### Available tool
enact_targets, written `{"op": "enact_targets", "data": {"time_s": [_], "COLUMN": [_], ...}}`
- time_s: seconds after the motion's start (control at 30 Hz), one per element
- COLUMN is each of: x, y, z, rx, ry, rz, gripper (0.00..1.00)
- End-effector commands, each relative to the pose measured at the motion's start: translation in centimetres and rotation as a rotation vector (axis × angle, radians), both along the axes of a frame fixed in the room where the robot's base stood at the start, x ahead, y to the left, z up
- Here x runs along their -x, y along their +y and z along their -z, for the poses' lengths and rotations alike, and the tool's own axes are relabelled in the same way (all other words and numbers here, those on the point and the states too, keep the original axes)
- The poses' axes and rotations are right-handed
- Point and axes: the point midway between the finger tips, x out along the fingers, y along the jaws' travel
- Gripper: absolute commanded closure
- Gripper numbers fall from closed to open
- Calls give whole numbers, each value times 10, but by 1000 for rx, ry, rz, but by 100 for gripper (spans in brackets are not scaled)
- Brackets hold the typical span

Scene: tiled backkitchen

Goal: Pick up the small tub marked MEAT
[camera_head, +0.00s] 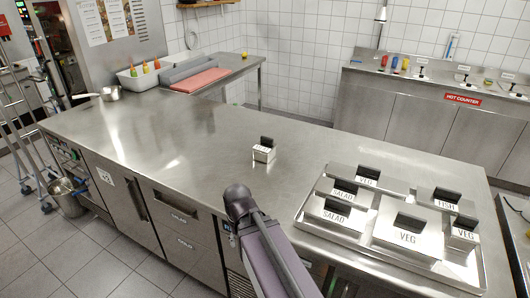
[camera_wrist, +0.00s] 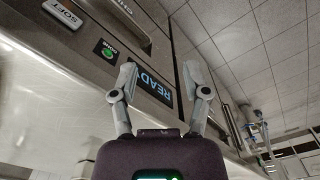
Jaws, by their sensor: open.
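A small metal tub (camera_head: 264,153) with a black handle on its lid stands alone near the middle of the steel counter in the head view. The label on its front is too small to read surely; no other label I can read says MEAT. My gripper (camera_wrist: 160,72) shows in the wrist view with its two fingers spread apart and nothing between them. The wrist view is strongly tilted and does not show the tub. In the head view my arm rises at the counter's front edge, nearer than the tub, and the gripper's fingers cannot be made out there.
A metal tray (camera_head: 452,275) at right holds several lidded tubs marked SALAD, VEG and FISH. At the back left are a red board (camera_head: 201,80), a white bin (camera_head: 143,78) with bottles and a pot (camera_head: 110,93). The counter (camera_head: 190,135) around the lone tub is clear.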

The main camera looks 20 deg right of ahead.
Motion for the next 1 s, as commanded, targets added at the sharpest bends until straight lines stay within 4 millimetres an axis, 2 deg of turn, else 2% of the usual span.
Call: {"op": "enact_targets", "data": {"time_s": [0.03,0.1,0.23,0.37,0.47,0.63,0.8,1.0], "x": [-1,-4,-20,-51,-85,-156,-229,-297], "y": [0,-2,-9,-24,-45,-88,-127,-157], "z": [0,0,-1,-4,-9,-28,-58,-95], "rx": [2,9,49,131,216,371,487,543], "ry": [-1,-6,-31,-92,-169,-368,-621,-895], "rz": [2,11,58,153,263,469,643,763], "gripper": [16,0,0,0,0,0,0,0]}}
